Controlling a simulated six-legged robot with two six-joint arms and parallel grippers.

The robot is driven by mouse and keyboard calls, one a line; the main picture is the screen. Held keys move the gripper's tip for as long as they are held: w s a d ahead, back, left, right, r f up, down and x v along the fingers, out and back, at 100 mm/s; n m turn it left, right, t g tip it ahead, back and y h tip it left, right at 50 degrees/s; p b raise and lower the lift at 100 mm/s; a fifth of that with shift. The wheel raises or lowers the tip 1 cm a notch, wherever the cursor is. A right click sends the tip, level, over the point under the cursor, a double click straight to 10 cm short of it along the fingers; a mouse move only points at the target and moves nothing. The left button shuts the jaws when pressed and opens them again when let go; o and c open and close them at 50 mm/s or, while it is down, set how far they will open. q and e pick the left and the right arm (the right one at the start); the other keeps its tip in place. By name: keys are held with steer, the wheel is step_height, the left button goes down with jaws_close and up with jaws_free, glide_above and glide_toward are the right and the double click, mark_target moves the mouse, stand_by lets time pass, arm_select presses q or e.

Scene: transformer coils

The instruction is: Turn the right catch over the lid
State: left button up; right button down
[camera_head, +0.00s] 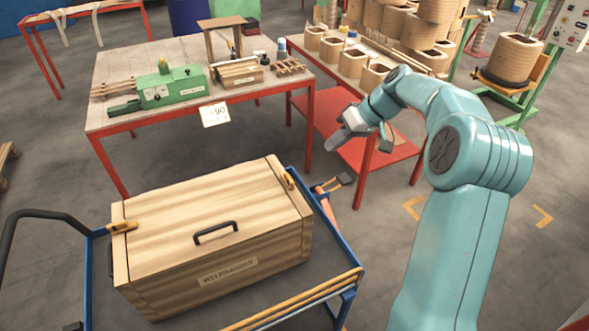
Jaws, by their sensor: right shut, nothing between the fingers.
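A long wooden box (215,285) with a lid (190,215) stands on a blue-framed trolley. The lid lies closed and has a black handle (215,233). The right catch (289,181), small and orange-yellow, sits at the lid's right end and lies roughly along that edge. The left catch (122,227) sits at the left end and points across the edge onto the lid. My right gripper (334,144) is shut and empty, up and to the right of the right catch and apart from it. My left gripper is out of view.
The blue trolley (357,272) has a black push handle (45,214) at left. A workbench (135,70) with a green device stands behind. A red-framed table (325,130) with wooden coil parts is behind my right gripper. Grey floor is open at right.

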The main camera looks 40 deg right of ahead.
mark_target(288, 179)
steer(key=w+a+f+p, duration=0.3)
steer(key=w+a+f, duration=0.2)
steer(key=f, duration=0.3)
steer(key=shift+w+a, duration=0.35)
steer(key=shift+a, duration=0.5)
steer(key=shift+w+a, duration=0.1)
steer(key=shift+w, duration=0.05)
steer(key=shift+w+n, duration=0.1)
steer(key=shift+n, duration=0.4)
